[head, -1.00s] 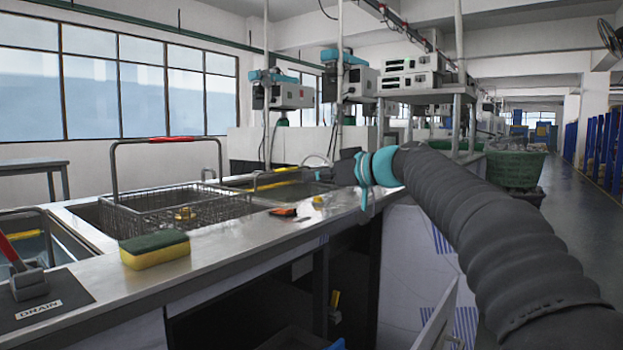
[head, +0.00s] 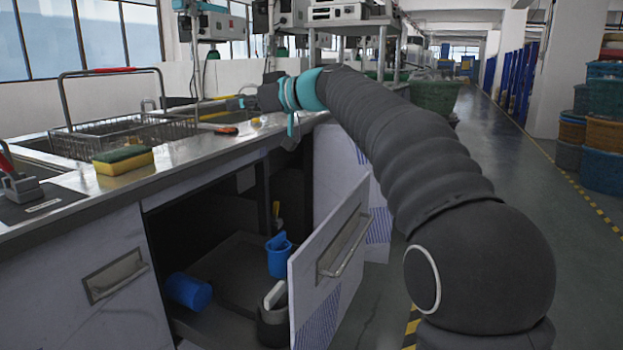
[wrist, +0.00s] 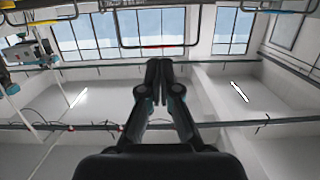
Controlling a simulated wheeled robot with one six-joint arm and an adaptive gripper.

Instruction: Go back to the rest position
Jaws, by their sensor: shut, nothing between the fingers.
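My gripper (wrist: 158,72) is shut and empty in the wrist view, its two fingers together in the middle. The fingers are small there.
A sponge (head: 123,160), a wire basket (head: 120,130) and an orange-and-black tool (head: 227,131) are on or over the counter (head: 190,152). Below, a cabinet door (head: 330,265) stands open beside my arm. Blue cups (head: 280,257) are inside. The aisle floor (head: 540,230) at right is clear.

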